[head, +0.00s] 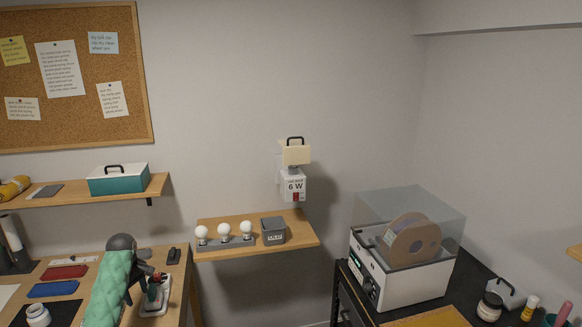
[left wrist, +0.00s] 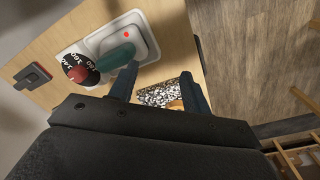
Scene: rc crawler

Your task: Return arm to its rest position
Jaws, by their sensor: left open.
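My left arm, in a light green padded sleeve, rises from the bottom left of the head view. My left gripper (head: 145,282) hangs over the right part of the wooden desk, close to a white-based device (head: 155,310) with a green part. In the left wrist view my left gripper (left wrist: 160,70) has its two dark fingers apart, with nothing between them. The device there has a green handle (left wrist: 116,56) and a red-topped black dial (left wrist: 80,68). The left finger overlaps the device in the picture; contact cannot be told. My right gripper is not in view.
A small wall shelf (head: 290,238) with white bulbs (head: 225,230) and a grey box (head: 273,231) is right of the desk. A teal box (head: 118,181) sits on the upper left shelf. A clear-lidded machine (head: 400,275) stands at right. A speckled item (left wrist: 158,95) shows beyond the fingers.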

